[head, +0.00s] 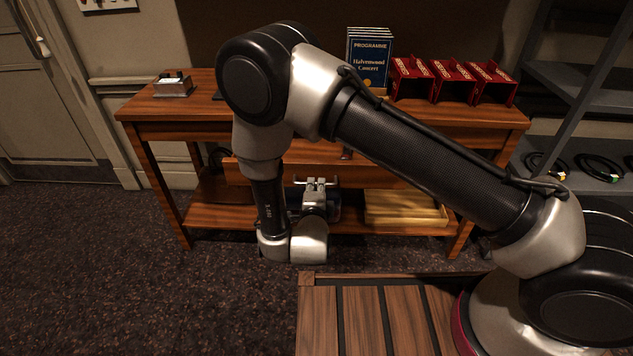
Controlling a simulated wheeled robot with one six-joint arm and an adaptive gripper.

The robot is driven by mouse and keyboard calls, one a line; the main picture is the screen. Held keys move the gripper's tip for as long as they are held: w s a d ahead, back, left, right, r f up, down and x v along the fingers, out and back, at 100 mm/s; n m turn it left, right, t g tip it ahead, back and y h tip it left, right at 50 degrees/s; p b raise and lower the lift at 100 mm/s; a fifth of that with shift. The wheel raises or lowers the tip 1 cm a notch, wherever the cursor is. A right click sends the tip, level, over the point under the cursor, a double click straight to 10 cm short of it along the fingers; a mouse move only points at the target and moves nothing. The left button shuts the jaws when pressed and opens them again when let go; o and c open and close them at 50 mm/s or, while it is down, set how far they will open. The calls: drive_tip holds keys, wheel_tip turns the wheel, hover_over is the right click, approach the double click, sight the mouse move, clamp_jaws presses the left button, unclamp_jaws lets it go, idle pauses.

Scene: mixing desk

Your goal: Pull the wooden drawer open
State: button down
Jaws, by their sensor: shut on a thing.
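The wooden drawer (375,178) is under the top of the wooden desk. Its front stands out ahead of the desk's frame, so it looks partly open, and a strip of what seems its inside shows above the front. A pale metal handle (299,181) runs along the front. My gripper (316,183) is at this handle, low in front of the desk, and is shut on it. My arm crosses the picture and hides part of the desk and drawer. The exact grip of the fingertips is small and hard to see.
On the desk (160,107) stand blue programmes (369,60), red holders (453,80) and a small metal box (173,86). A yellowish wooden tray (405,209) lies on the lower shelf. Grey shelving (590,150) with coiled cables is at right. Dark carpet is clear at left.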

drive_tip(key=shift+s+d+f, duration=0.1)
drive_tip(key=shift+f, duration=0.25)
drive_tip(key=c, duration=1.5)
unclamp_jaws()
drive_tip(key=shift+r, duration=0.15)
